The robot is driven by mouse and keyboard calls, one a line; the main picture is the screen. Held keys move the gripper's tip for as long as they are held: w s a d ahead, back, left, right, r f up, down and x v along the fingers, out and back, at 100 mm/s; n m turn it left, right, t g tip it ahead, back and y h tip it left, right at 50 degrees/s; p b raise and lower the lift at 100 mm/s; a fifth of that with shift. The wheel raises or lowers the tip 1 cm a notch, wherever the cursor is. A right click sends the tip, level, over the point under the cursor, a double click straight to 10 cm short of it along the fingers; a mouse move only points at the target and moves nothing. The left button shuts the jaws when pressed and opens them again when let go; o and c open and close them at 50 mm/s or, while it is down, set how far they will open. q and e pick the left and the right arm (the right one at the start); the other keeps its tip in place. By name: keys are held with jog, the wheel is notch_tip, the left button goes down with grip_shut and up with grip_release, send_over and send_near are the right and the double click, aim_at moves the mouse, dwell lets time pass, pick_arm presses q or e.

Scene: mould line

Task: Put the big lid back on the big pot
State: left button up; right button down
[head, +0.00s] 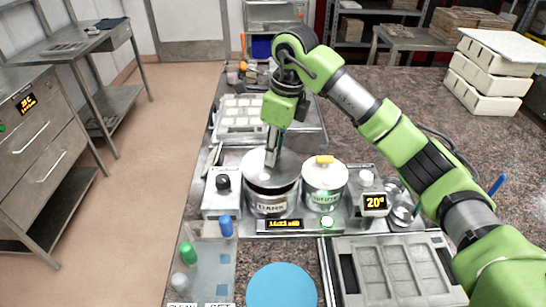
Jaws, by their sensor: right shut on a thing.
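The big pot (271,201) is a steel pot with a label reading DARK, near the middle of the head view. The big lid (256,175) is a grey disc over its mouth. My right gripper (271,160) points down at the middle of the lid and is shut on it, hiding its knob. I cannot tell whether the lid rests fully on the rim or hangs just above it. My left gripper is out of view.
A smaller steel pot (324,196) with a yellow-knobbed lid stands close on the right. In front are a blue disc (282,287) and a mould tray (336,271). White boxes (481,84) are stacked at the far right.

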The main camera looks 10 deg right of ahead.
jog(key=f+p, duration=0.2)
jog(key=f, duration=0.1)
jog(key=shift+w+a, duration=0.1)
jog(key=shift+w, duration=0.2)
jog(key=shift+f, duration=0.35)
jog(key=shift+f+b, duration=0.35)
jog(key=c, duration=1.8)
grip_release()
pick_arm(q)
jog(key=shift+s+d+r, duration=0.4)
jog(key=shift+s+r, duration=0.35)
pick_arm(e)
jog(key=shift+r+p, duration=0.3)
jog(key=shift+r, duration=0.2)
pick_arm(q)
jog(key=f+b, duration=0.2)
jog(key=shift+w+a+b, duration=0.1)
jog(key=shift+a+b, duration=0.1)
jog(key=shift+b, duration=0.1)
pick_arm(e)
jog(key=r, duration=0.3)
jog(key=d+r, duration=0.1)
jog(key=r, duration=0.3)
jog(key=s+r, duration=0.1)
jog(key=r, duration=0.3)
jog(key=shift+s+d+r, duration=0.1)
jog(key=shift+d+r, duration=0.15)
jog(key=shift+d, duration=0.1)
